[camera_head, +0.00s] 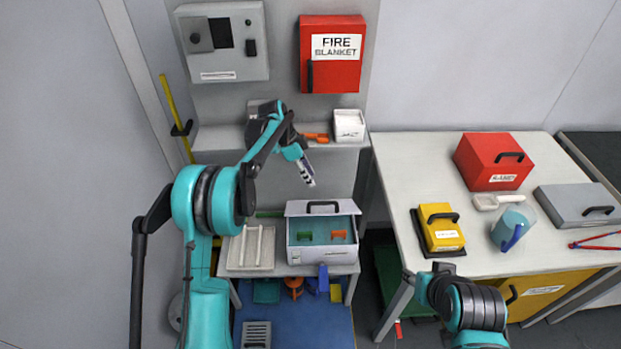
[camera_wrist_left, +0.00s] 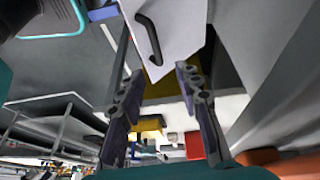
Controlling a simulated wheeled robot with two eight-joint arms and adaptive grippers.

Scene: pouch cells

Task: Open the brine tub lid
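The brine tub (camera_head: 322,256) is a light grey box on the low bench. Its lid (camera_head: 296,208) stands raised along the back edge, with a dark handle (camera_head: 322,204), and the teal inside shows with a green and an orange piece in it. My left gripper (camera_head: 307,180) hangs above and behind the tub, apart from the lid. In the left wrist view my left gripper (camera_wrist_left: 158,90) has its fingers wide apart with nothing between them. A pale panel with a dark handle (camera_wrist_left: 150,38), likely the lid, shows beyond the fingertips.
A white rack tray (camera_head: 234,250) stands left of the tub. The shelf (camera_head: 225,137) above holds a white box (camera_head: 348,125) and an orange tool (camera_head: 316,137) close to my left arm. A white table (camera_head: 400,190) stands to the right, with a red case (camera_head: 490,160) and a yellow case (camera_head: 441,228).

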